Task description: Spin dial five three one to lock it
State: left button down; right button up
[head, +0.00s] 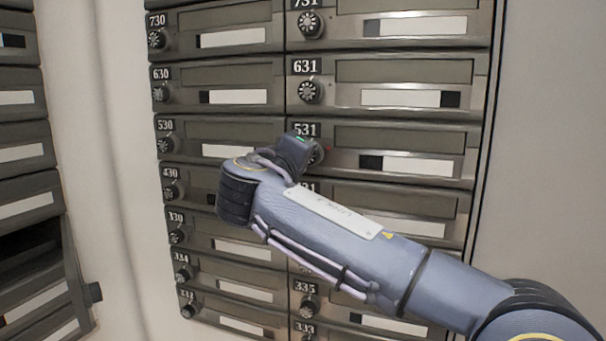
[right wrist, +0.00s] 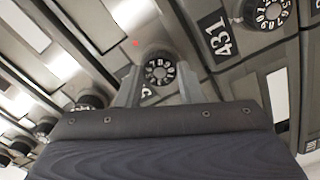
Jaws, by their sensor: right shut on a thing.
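The mailbox labelled 531 (head: 400,138) is in the right column in the head view. Its dial (head: 319,153) is mostly hidden behind my right gripper. In the right wrist view the round black dial with white digits (right wrist: 159,71) sits between my two fingertips. My right gripper (right wrist: 158,86) is shut on this dial, one finger on each side. Its wrist hides part of the 531 front and most of the 431 label in the head view. A small red light (right wrist: 136,43) shows beside the dial. My left gripper is not in view.
Mailbox 631 (head: 415,70) is above and mailbox 530 (head: 215,128) is to the left, each with its own dial. The dial of 431 (right wrist: 266,12) is close to my right gripper. Another mailbox bank (head: 25,150) stands at far left.

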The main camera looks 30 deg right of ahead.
jog(key=shift+f+m+b, duration=0.1)
jog(key=shift+m+b, duration=3.25)
jog(key=shift+m, duration=1.65)
jog(key=o, duration=1)
jog(key=p+v, duration=0.1)
jog(key=v, duration=0.6)
jog(key=shift+s+a, duration=0.25)
